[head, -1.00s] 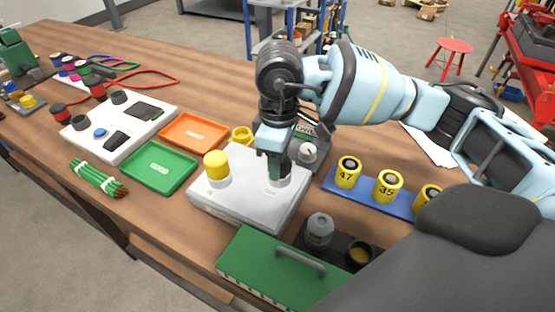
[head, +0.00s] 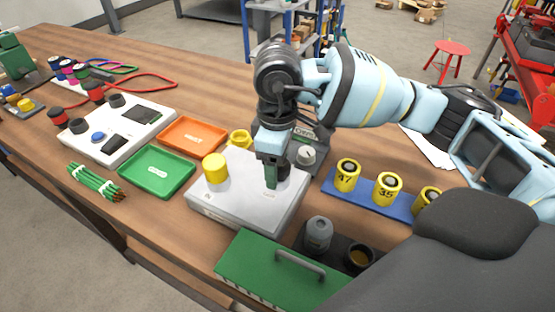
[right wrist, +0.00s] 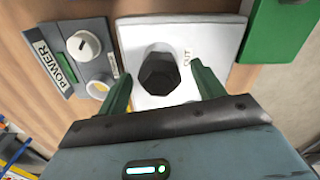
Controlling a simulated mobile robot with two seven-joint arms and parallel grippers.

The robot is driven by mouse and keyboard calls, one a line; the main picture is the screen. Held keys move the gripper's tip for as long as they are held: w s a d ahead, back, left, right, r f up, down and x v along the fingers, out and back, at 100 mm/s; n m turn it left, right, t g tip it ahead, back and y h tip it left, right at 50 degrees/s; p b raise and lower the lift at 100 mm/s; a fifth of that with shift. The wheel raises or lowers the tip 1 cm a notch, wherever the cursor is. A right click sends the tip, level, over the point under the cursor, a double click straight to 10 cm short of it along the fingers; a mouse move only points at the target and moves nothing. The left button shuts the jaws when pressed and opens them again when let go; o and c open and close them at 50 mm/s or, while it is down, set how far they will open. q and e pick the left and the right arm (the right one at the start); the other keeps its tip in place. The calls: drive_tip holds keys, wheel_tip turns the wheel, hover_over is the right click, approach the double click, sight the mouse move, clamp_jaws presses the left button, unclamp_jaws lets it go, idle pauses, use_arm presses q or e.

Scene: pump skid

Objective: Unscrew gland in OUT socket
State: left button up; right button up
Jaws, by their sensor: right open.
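The gland is a black hexagonal piece (right wrist: 158,74) standing in the socket marked OUT on the pale grey box (right wrist: 205,35). The same box (head: 235,207) shows in the head view, where my right gripper (head: 273,180) points down over its right part and hides most of the gland. In the right wrist view, the two green fingers of my right gripper (right wrist: 165,92) are apart, one on each side of the gland. I see a gap between fingers and gland; the exact height is unclear. A yellow cap (head: 215,167) stands on the box's left part. My left gripper is not in view.
A power unit with a white knob (right wrist: 83,45) stands close behind the box. A blue rack (head: 370,198) with yellow numbered cylinders is at right. A green handled case (head: 265,270) lies in front. Green (head: 157,173) and orange (head: 192,134) trays are at left.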

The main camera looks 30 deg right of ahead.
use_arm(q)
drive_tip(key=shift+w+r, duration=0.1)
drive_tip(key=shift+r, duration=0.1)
use_arm(e)
drive_tip(key=m, duration=0.4)
drive_tip(key=shift+m, duration=0.3)
use_arm(q)
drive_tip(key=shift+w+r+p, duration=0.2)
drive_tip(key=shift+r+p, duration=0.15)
drive_tip(key=shift+p, duration=0.15)
use_arm(e)
drive_tip(key=m, duration=0.4)
drive_tip(key=shift+m, duration=0.3)
drive_tip(key=c, duration=1)
drive_tip(key=shift+f+n+b, duration=0.1)
drive_tip(key=shift+n+b, duration=1.05)
drive_tip(key=shift+n, duration=0.75)
drive_tip(key=shift+c, duration=0.2)
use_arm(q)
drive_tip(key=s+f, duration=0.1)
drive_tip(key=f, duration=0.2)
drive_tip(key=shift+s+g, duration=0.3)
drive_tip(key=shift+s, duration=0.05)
use_arm(e)
drive_tip(key=shift+n, duration=0.4)
